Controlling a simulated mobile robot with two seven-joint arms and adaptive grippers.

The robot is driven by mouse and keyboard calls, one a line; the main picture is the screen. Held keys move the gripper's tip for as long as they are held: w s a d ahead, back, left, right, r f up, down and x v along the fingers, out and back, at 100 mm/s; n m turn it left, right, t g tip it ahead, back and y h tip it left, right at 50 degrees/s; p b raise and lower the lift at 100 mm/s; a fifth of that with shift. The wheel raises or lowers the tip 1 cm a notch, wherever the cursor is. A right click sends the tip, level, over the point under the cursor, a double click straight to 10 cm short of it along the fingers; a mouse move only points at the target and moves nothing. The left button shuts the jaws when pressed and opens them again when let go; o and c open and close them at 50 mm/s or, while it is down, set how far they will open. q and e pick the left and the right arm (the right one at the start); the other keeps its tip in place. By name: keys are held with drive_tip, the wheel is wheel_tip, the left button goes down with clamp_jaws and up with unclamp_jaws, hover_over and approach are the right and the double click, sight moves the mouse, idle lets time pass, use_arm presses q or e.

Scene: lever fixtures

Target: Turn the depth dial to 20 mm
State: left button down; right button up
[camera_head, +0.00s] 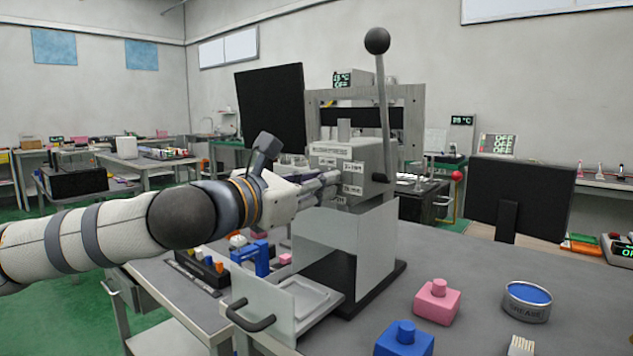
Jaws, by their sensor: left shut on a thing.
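The lever press (375,165) stands on the grey table, with a tall lever ending in a black ball (377,41) that points up. Its grey head carries several white labels, too small to read. My left gripper (328,184) comes in from the left and its fingers are closed at the near left side of this head. It is shut on a small part there, which I take to be the depth dial; the fingers hide it, and its scale and setting cannot be read. My right gripper is not in view.
A pink block (437,302), a blue block (404,341) and a grease tin (527,301) stand at the front right. A clear guard panel (262,310) with a dark handle is in front of the press. A black monitor (520,200) stands behind at right.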

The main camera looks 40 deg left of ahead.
use_arm(q)
drive_tip(key=shift+d+r+m+p, duration=0.1)
drive_tip(key=shift+m+p, duration=2.5)
drive_tip(key=shift+m, duration=1.9)
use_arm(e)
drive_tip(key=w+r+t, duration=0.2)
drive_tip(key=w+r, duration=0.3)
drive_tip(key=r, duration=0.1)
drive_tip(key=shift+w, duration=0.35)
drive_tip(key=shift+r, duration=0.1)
use_arm(q)
drive_tip(key=c, duration=1.4)
unclamp_jaws()
drive_tip(key=shift+w, duration=0.1)
drive_tip(key=shift+c, duration=0.2)
